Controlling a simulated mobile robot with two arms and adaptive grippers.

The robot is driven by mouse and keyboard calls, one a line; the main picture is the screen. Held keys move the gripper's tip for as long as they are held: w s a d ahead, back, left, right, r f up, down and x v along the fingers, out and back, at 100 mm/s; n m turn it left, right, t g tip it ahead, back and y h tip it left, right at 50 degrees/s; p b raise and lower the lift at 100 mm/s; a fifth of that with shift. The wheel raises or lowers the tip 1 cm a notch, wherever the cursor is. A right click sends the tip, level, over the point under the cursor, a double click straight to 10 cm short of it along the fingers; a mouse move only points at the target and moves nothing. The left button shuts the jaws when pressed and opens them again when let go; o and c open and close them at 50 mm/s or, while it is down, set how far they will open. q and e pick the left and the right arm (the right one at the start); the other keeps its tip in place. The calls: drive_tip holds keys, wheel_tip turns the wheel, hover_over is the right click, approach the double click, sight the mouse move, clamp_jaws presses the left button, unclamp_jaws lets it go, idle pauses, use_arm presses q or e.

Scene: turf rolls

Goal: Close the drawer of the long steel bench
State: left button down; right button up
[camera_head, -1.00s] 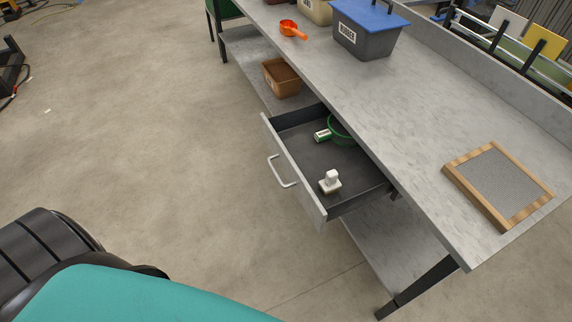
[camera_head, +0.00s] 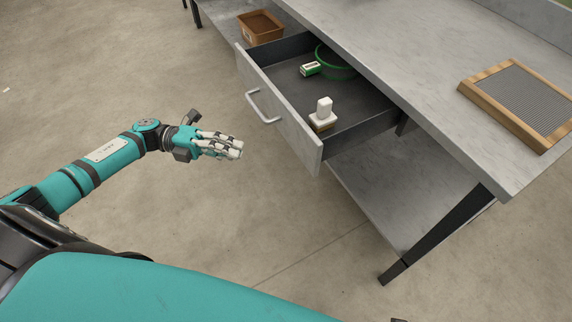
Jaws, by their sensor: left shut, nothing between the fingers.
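The long steel bench (camera_head: 425,62) runs from the top middle to the right. Its drawer (camera_head: 285,113) is pulled well out, with a grey front panel and a silver bar handle (camera_head: 262,106). In the drawer lie a green round sieve-like item (camera_head: 338,66), a small green and white box (camera_head: 310,69) and a white block-shaped item on a brown base (camera_head: 323,113). My left gripper (camera_head: 238,150) is shut and empty. It is in front of the drawer, left of and below the handle in the picture, apart from the panel. My right gripper is not in view.
A wood-framed screen (camera_head: 520,95) lies on the benchtop at the right. A brown bin (camera_head: 261,27) stands on the lower shelf (camera_head: 375,195) behind the drawer. A dark bench leg (camera_head: 435,233) stands at lower right. The floor left of the drawer is clear.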

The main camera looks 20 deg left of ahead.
use_arm(q)
drive_tip(key=p, duration=0.1)
approach(311, 158)
drive_tip(key=s+d, duration=0.2)
drive_tip(key=shift+m+g, duration=0.3)
drive_tip(key=shift+w+d, duration=1.45)
drive_tip(key=shift+d, duration=0.1)
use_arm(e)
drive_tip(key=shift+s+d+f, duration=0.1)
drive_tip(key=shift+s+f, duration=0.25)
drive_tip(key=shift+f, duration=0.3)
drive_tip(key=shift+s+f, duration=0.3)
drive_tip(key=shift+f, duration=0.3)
